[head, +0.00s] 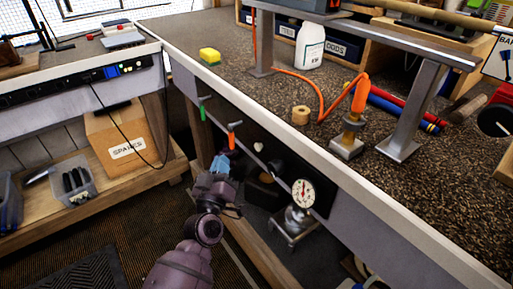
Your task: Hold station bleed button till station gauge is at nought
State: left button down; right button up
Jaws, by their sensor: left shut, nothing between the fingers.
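The station gauge (303,193), a round white dial with a red needle, is on the dark panel under the bench's front edge. Its reading is too small to tell. A small pale knob (258,147) is left of the gauge on the same front; I cannot tell whether it is the bleed button. My left gripper (221,163), with blue fingertips, is shut and empty. It is left of the gauge and the pale knob, just below an orange handle (232,140). I see no clear contact with a button. My right gripper is not in view.
A green-topped tool (202,112) hangs on the bench front. A metal stand (295,228) is below the gauge.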

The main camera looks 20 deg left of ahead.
aim_at(259, 146)
pick_arm(q)
jog(key=w+d, duration=0.4)
jog(key=w, duration=0.1)
jog(key=shift+w+d+b, duration=0.15)
jog(key=shift+w+b, duration=0.1)
jog(key=shift+b, duration=0.1)
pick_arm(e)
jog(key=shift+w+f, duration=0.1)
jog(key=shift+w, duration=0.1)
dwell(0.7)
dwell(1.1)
pick_arm(q)
jog(key=shift+w+d, duration=0.25)
jog(key=shift+w, duration=0.05)
